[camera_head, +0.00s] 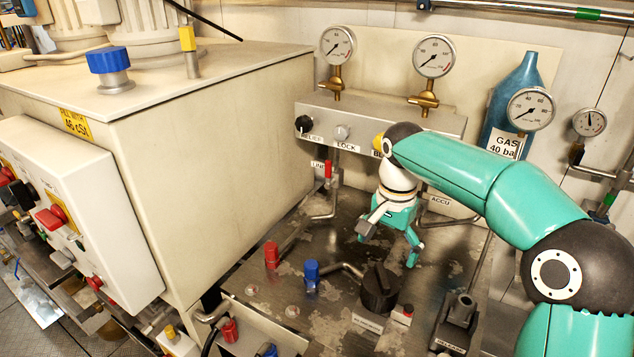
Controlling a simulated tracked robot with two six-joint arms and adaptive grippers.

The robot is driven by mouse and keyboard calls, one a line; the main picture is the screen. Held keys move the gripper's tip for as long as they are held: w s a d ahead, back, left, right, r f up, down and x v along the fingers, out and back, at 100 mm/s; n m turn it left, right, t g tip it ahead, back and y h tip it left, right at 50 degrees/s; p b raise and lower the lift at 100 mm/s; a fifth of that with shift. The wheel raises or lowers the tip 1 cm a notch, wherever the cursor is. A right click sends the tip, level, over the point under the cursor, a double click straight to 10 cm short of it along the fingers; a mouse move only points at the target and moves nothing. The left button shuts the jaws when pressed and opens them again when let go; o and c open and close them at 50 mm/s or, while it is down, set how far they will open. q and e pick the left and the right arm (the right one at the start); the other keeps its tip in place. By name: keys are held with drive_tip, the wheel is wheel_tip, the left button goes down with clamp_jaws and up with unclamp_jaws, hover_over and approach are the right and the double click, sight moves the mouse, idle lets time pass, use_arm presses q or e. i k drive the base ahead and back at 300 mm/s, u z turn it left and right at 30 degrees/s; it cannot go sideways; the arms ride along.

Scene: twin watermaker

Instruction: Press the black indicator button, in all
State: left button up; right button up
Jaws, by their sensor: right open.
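A white control box (75,215) stands at the left edge and carries several coloured buttons. A black button-like part (22,195) shows on its face near the left edge. It is small, seen at a slant, and I cannot tell if it is the indicator button. My right gripper (388,244) hangs open and empty above the metal deck, in the middle right of the view. It is far to the right of the control box, with the big cream tank between them. My left gripper is not in view.
The cream tank (215,155) has a blue cap (109,62). A valve block (380,118) with a black knob (303,123) and gauges stands behind my gripper. Below are a red cap (271,254), a blue cap (311,275) and a black rotary knob (379,288).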

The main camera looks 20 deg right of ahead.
sight(408, 308)
drive_tip(key=k, duration=1)
